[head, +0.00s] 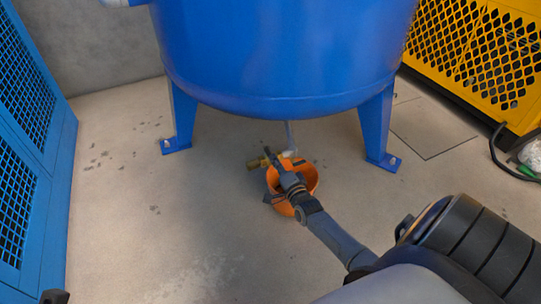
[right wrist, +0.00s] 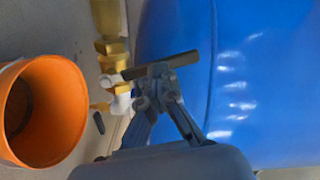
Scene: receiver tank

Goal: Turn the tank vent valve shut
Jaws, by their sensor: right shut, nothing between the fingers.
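The blue tank (head: 285,60) stands on legs, and a thin pipe drops from its underside. The brass vent valve (head: 257,164) is at the low end of this pipe, beside a white fitting; its brass body also shows in the right wrist view (right wrist: 112,46). My left gripper is not clearly seen.
An orange bucket (head: 308,182) stands on the floor under the valve, partly behind my right gripper. The tank's legs stand left (head: 183,120) and right (head: 376,130). A blue mesh cage (head: 25,150) is at left, a yellow guard (head: 480,60) at right. The floor at left is clear.

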